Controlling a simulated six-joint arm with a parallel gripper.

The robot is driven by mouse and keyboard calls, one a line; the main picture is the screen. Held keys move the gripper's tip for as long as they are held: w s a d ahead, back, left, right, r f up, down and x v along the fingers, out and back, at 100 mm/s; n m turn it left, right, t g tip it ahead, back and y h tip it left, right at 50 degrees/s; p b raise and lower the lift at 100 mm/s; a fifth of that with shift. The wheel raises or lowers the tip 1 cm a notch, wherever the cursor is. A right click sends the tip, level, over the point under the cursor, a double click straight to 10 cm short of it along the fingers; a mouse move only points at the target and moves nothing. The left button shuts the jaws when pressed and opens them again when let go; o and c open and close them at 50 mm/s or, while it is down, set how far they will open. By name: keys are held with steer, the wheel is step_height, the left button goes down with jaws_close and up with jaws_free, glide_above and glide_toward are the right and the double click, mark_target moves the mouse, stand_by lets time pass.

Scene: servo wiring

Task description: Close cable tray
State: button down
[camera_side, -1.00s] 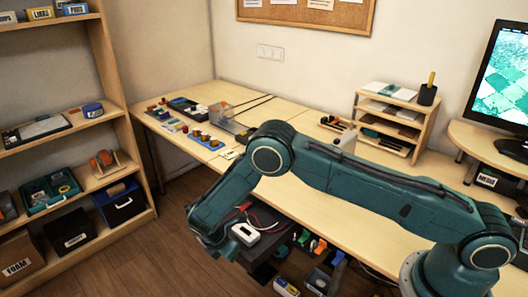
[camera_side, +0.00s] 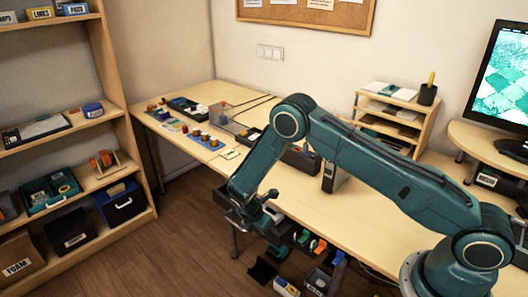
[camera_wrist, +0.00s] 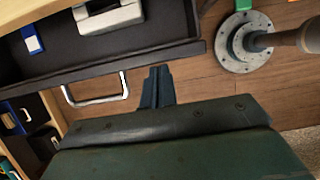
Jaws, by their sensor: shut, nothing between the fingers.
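The cable tray is a dark drawer under the desk. In the wrist view its front edge (camera_wrist: 120,65) runs across the upper left, with a silver bar handle (camera_wrist: 96,99) on the front. The tray is still partly pulled out and holds a white device (camera_wrist: 108,17) and a blue-and-white item (camera_wrist: 32,38). My gripper (camera_wrist: 158,72) is shut and empty, with its fingertips close to the tray front, right of the handle. Contact cannot be told. In the side view the arm hides most of the tray, but the white device (camera_side: 272,216) shows beside my forearm.
Bins (camera_wrist: 27,115) stand below the tray at left in the wrist view. A round metal foot (camera_wrist: 243,42) stands on the wooden floor at right. Several small bins (camera_side: 305,245) sit under the desk (camera_side: 360,215). A shelf (camera_side: 70,100) stands at left, with open floor between.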

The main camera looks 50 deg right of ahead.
steer(key=shift+d, duration=2.15)
steer(key=shift+a, duration=0.15)
steer(key=shift+a, duration=0.6)
steer(key=a+v, duration=0.2)
steer(key=v, duration=0.9)
steer(key=shift+f, duration=0.4)
steer(key=c, duration=1.5)
jaws_free()
steer(key=shift+w, duration=0.1)
steer(key=w+m, duration=0.3)
steer(key=m, duration=0.3)
steer(key=w+d+r+m+y, duration=0.1)
steer(key=w+m, duration=0.2)
steer(key=m, duration=0.3)
steer(key=w+d+r+m+y, duration=0.1)
steer(key=w+m, duration=0.2)
steer(key=m, duration=0.3)
steer(key=shift+w+d, duration=0.25)
steer(key=shift+w, duration=0.15)
